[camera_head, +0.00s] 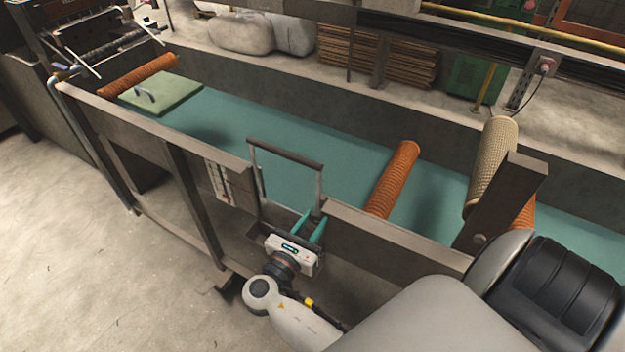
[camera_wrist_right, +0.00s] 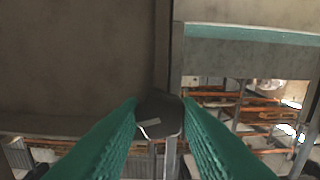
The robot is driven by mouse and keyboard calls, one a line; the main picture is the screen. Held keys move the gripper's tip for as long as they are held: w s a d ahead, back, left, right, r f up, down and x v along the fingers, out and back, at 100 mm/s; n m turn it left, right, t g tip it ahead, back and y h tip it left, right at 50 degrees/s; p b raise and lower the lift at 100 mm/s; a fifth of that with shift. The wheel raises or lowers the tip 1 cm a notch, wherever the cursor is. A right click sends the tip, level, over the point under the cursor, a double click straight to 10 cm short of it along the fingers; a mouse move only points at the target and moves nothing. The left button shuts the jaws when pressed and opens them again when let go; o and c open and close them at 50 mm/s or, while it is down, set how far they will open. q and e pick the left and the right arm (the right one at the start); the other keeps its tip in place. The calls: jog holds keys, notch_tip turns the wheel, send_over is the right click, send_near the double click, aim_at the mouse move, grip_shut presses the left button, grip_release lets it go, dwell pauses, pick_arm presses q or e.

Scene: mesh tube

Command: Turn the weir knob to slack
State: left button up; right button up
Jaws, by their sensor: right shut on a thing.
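The weir knob (camera_wrist_right: 160,112) is a dark rounded piece with a pale mark, seen between the green fingertips in the right wrist view. My right gripper (camera_head: 311,224) is at the trough's near wall, just below the weir's upright frame (camera_head: 285,153). Its green fingers (camera_wrist_right: 158,118) are shut on the knob, one on each side. In the head view the knob is hidden or too small to make out. I cannot read which setting the mark points to. My left gripper is not in view.
The long trough of green water (camera_head: 300,140) has a metal near wall (camera_head: 390,232). Orange mesh tubes (camera_head: 393,180) lie across it, with a beige mesh roll (camera_head: 492,165) at right. A scale plate (camera_head: 218,182) is left of the frame.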

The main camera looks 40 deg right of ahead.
jog(key=shift+r+p, duration=0.15)
jog(key=shift+p, duration=0.35)
jog(key=n+p, duration=0.2)
jog(key=p, duration=0.1)
jog(key=n+p, duration=0.2)
jog(key=p, duration=0.2)
jog(key=shift+r+n+p, duration=0.2)
jog(key=shift+n+p, duration=0.1)
jog(key=shift+n, duration=0.1)
jog(key=shift+f+n+p, duration=0.25)
jog(key=shift+n+p, duration=0.85)
jog(key=shift+p, duration=0.1)
jog(key=o, duration=1)
jog(key=shift+w+d+f, duration=0.1)
